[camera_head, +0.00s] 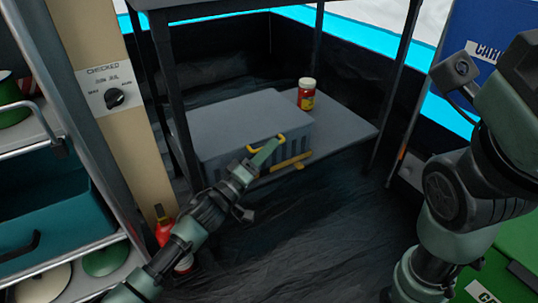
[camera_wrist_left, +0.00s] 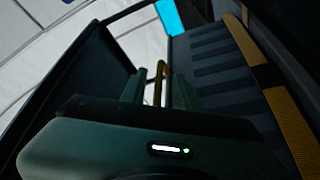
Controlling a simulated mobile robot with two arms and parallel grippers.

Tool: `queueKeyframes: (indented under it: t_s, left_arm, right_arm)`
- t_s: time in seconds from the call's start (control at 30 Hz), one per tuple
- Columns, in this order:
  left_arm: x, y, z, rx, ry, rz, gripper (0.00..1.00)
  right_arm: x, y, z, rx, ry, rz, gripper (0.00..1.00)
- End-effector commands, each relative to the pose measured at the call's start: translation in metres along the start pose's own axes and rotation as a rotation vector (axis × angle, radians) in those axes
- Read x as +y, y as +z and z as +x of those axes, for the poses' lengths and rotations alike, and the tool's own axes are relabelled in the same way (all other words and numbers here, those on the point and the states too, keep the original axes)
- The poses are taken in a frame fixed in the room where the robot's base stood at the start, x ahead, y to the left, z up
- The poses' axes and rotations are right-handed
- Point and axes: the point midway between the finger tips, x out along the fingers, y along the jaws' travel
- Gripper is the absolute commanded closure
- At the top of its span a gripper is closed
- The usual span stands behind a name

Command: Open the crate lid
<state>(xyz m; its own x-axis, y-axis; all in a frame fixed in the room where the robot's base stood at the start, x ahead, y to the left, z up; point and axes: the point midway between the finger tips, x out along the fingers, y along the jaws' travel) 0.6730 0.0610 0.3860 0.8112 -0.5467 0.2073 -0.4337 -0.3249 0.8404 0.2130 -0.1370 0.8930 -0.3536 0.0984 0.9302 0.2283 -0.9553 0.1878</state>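The grey crate (camera_head: 235,125) sits on the low shelf under a dark table, its flat lid (camera_head: 240,108) down. A small yellow handle (camera_head: 282,139) is at the lid's front edge, and a yellow bar (camera_head: 290,163) is lower on the crate's front. My left gripper (camera_head: 266,151) is at the crate's front, by the yellow handle. In the left wrist view its fingers (camera_wrist_left: 158,90) stand apart with the yellow handle (camera_wrist_left: 159,72) between them; I cannot tell whether they touch it. My right arm is at the right, but its gripper does not show.
A red jar (camera_head: 306,94) with a pale lid stands on the shelf just behind the crate's right end. Table legs (camera_head: 181,120) flank the crate. A teal drawer (camera_head: 50,215) is at left, a blue box (camera_head: 480,50) and green box (camera_head: 500,280) at right. The dark floor ahead is clear.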

Motion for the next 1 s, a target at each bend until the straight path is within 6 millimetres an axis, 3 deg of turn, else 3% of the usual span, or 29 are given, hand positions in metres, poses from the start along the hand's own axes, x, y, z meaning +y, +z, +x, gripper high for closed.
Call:
queueKeyframes:
  t_s: [0.33, 0.37, 0.47, 1.0]
  left_arm:
    - [0.0007, -0.0002, 0.0074, 0.0, 0.0, 0.001, 0.69]
    - [0.0007, -0.0002, 0.0074, 0.0, 0.0, 0.001, 0.72]
    - [0.0006, -0.0002, 0.0073, 0.0, 0.0, 0.001, 1.0]
    - [0.0001, -0.0001, 0.0068, 0.0, -0.001, 0.001, 1.0]
  right_arm:
    - [-0.0012, -0.0036, 0.0013, 0.01, -0.004, -0.001, 0.64]
    - [-0.0012, -0.0036, 0.0013, 0.01, -0.004, -0.001, 0.64]
    - [-0.0012, -0.0037, 0.0013, 0.01, -0.004, -0.001, 0.64]
    - [-0.0014, -0.0039, 0.0012, 0.01, -0.004, -0.001, 0.64]
